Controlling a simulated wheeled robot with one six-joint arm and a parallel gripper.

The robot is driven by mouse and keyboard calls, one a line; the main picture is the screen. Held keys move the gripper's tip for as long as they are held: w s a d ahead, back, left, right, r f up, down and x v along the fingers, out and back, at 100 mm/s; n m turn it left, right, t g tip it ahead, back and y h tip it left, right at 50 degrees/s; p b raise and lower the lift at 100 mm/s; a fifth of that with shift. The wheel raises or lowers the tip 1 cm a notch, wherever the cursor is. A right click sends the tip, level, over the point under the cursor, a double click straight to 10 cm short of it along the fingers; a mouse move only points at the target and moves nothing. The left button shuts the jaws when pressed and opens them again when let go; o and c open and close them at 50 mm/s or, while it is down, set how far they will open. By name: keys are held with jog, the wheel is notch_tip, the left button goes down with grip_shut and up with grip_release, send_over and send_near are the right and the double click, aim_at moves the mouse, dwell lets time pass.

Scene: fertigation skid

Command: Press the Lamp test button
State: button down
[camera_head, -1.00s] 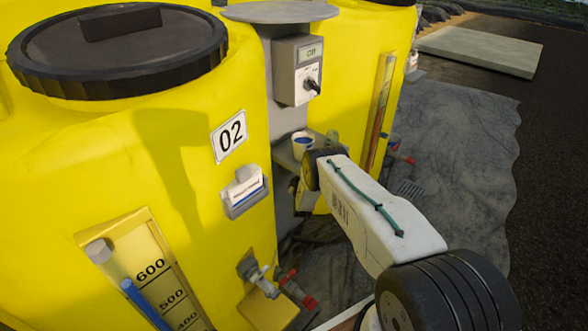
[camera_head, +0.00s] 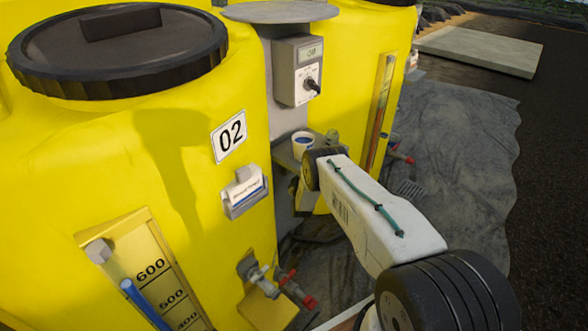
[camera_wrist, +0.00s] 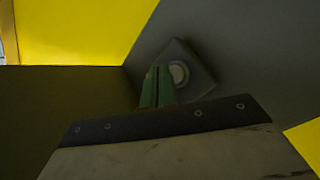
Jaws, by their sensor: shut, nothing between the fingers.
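In the wrist view a round pale button (camera_wrist: 180,73) sits on a square dark plate (camera_wrist: 199,65), mounted on a grey surface in shade. No label on it can be read, so I cannot confirm that it is the Lamp test button. My gripper (camera_wrist: 158,71) has its green fingers shut and empty. The fingertips are just left of the button and overlap the plate in the picture. I cannot tell whether they touch it. In the head view the gripper and this button are hidden; only my white arm shows, reaching down beside the grey post.
Yellow tanks (camera_head: 190,120) stand close on both sides of the grey post (camera_head: 284,115). A grey box with a black knob (camera_head: 312,86) is higher on the post. A small shelf holds a white cup with blue contents (camera_head: 303,143). Valves with red handles (camera_head: 300,291) stick out below.

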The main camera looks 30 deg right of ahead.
jog(key=shift+w, duration=0.1)
dwell(0.3)
jog(key=shift+w+a, duration=0.1)
jog(key=shift+w, duration=0.2)
jog(key=shift+w+a, duration=0.15)
jog(key=shift+w, duration=0.25)
dwell(0.6)
jog(key=shift+s, duration=0.1)
jog(key=shift+s+d, duration=0.25)
jog(key=shift+s, duration=0.4)
jog(key=shift+s, duration=0.1)
jog(key=s, duration=0.1)
jog(key=s+d, duration=0.1)
jog(key=s, duration=0.2)
jog(key=shift+s+d, duration=0.3)
jog(key=shift+d, duration=0.05)
dwell(0.8)
